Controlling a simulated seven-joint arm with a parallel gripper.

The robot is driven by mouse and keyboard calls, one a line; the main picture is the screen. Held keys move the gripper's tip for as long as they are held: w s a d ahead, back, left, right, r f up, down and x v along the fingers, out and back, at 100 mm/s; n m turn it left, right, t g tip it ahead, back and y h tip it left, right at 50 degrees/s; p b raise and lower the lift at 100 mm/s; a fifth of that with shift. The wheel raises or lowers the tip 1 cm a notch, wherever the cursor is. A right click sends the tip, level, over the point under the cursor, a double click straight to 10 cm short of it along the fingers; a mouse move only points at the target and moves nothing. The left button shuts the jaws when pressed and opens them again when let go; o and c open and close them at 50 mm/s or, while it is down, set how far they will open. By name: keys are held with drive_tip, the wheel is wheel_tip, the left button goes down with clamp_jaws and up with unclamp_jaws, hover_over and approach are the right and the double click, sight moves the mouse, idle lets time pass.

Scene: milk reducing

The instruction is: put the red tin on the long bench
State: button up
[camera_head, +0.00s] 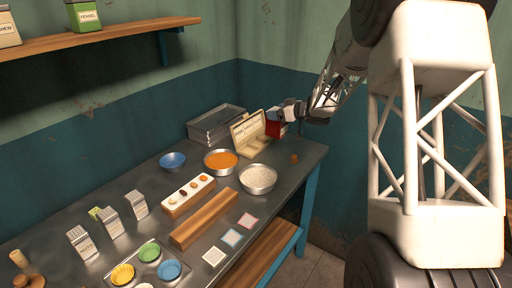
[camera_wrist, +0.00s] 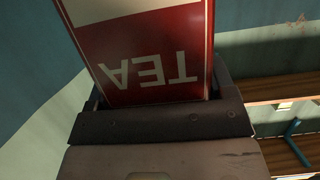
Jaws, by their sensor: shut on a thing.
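The red tin (camera_head: 274,125) is at the back right end of the long bench, close to the wall. In the wrist view the tin (camera_wrist: 155,65) fills the upper middle, red with a cream band and the word TEA upside down. My gripper (camera_head: 292,112) is shut on it; in the wrist view the gripper's dark edge (camera_wrist: 160,122) crosses just below the lettering. The long bench (camera_head: 150,210) has a dark metal top and blue legs. I cannot tell whether the tin touches the bench top or hangs above it; its lower part is partly hidden by a cream card stand.
The cream card stand (camera_head: 248,133) is just left of the tin, with stacked metal trays (camera_head: 216,122) behind. An orange-filled bowl (camera_head: 221,161) and a pale-filled bowl (camera_head: 258,179) stand in front. The bench's right end is mostly clear except for a small brown thing (camera_head: 294,158).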

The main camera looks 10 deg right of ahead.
sight(276, 135)
drive_tip(key=shift+f, duration=0.45)
drive_tip(key=shift+f, duration=3.15)
drive_tip(key=shift+f, duration=0.1)
drive_tip(key=shift+f, duration=1.75)
drive_tip(key=shift+f, duration=0.1)
drive_tip(key=o, duration=1.3)
